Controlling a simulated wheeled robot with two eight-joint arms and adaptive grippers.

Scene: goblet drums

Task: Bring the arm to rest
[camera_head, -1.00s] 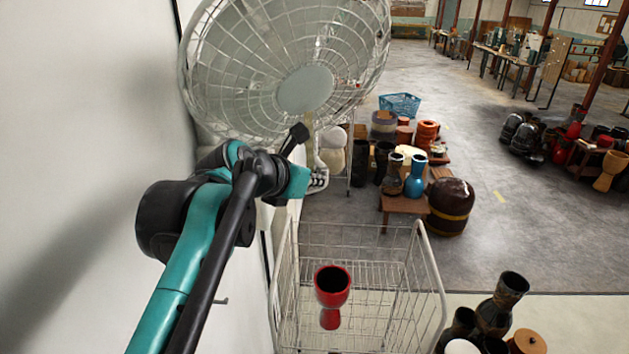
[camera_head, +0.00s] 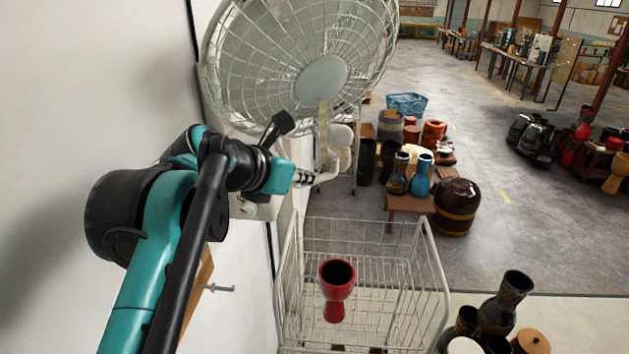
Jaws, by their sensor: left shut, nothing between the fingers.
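My left arm (camera_head: 150,270), teal and black, reaches up from the bottom left beside the white wall. Its left gripper (camera_head: 318,177) is small in the picture, beyond the teal wrist and below the fan. It is shut and empty, above the back left of the wire basket. My right gripper is out of view.
A large caged fan (camera_head: 320,78) stands close behind the wrist. A wire basket (camera_head: 432,270) holds a red goblet drum (camera_head: 337,278). A blue goblet drum (camera_head: 421,178) stands on a wooden stool (camera_head: 408,204) beside a dark round drum (camera_head: 456,206). Open floor (camera_head: 520,235) lies to the right.

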